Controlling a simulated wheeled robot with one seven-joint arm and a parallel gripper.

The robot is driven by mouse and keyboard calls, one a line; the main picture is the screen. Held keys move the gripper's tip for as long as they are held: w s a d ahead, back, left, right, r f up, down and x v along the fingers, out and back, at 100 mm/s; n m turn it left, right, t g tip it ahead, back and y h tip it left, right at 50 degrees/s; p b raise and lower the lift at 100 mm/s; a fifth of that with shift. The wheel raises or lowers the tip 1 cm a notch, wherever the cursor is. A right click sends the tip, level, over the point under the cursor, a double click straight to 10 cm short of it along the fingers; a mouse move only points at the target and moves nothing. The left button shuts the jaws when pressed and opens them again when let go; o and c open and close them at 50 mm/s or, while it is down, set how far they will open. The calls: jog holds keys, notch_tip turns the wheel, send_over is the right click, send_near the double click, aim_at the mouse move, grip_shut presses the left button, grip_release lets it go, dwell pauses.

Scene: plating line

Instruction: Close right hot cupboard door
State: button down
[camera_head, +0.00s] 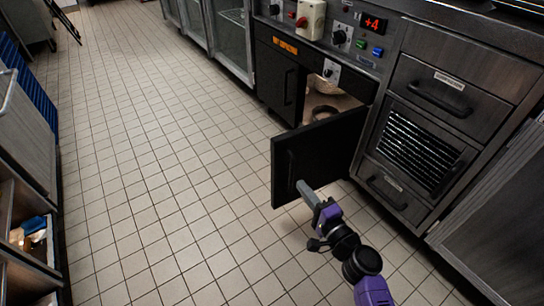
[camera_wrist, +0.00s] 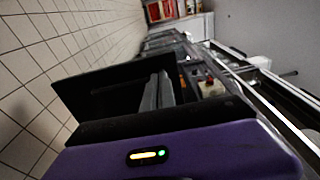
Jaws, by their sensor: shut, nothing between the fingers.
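The right hot cupboard door (camera_head: 325,152) is a black panel with a dark vertical handle. It stands swung out from the dark hot cupboard, wide open. Through the opening I see round items (camera_head: 322,113) on a shelf inside. My gripper (camera_head: 306,190) is shut and empty, its fingertips at the outer face of the door near the handle's lower end; I cannot tell if they touch. In the wrist view the door (camera_wrist: 105,90) is a dark panel beside the gripper fingers (camera_wrist: 158,92). The left hot cupboard door (camera_head: 281,83) is shut.
A control panel with knobs and a red display (camera_head: 373,24) runs above the cupboard. Steel drawers (camera_head: 423,100) stand right of the opening. The tiled floor (camera_head: 165,150) is clear. A steel shelf unit (camera_head: 25,200) stands along the left edge.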

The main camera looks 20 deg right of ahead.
aim_at(275, 152)
jog(key=b+x, duration=0.2)
jog(key=x, duration=1.1)
jog(key=shift+w+a, duration=0.15)
jog(key=shift+w, duration=0.25)
